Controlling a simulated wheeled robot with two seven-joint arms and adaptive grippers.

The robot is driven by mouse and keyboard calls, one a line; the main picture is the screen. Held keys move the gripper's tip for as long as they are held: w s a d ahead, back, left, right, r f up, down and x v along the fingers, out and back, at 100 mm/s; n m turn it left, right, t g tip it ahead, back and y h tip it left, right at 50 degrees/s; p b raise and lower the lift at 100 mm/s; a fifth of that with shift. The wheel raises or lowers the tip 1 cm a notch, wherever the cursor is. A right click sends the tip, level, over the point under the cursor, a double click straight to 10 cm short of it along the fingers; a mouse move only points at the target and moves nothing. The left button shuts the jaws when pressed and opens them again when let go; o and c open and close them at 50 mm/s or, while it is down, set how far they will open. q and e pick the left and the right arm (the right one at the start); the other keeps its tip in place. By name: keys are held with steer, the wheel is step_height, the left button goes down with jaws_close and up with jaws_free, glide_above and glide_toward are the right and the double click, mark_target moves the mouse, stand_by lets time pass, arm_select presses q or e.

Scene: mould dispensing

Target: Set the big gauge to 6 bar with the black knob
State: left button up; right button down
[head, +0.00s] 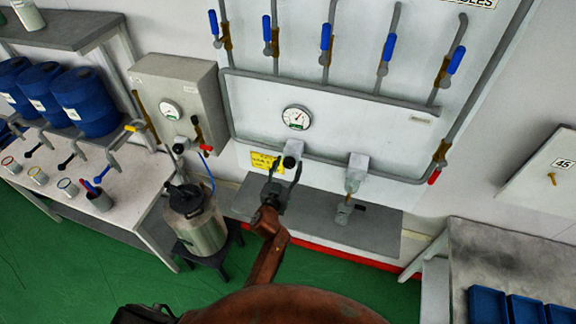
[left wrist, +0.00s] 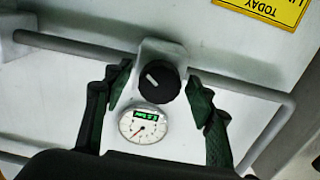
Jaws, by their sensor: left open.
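The big gauge (head: 297,118) is a round white dial on the wall panel in the head view. Its needle is too small to read for certain. The black knob (head: 289,162) sits on a pale block below the gauge. In the left wrist view the black knob (left wrist: 159,83) has a white pointer mark. A small white dial (left wrist: 144,124) with a green-lit display shows beside it. My left gripper (head: 284,180) is open, its fingers on either side of the knob; I cannot tell whether they touch it. My right gripper is not in view.
Grey pipes (head: 330,90) with blue-handled valves run over the panel. A grey shelf (head: 380,228) lies below. A steel pressure pot (head: 197,225) stands left of my arm. A yellow label (head: 262,162) is beside the knob.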

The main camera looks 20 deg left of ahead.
arm_select(q)
steer(key=shift+c, duration=0.5)
steer(key=c, duration=1.1)
steer(key=shift+o, duration=0.2)
steer(key=m+b, duration=0.1)
steer(key=m, duration=0.4)
steer(key=o, duration=1.2)
steer(key=shift+c, duration=0.2)
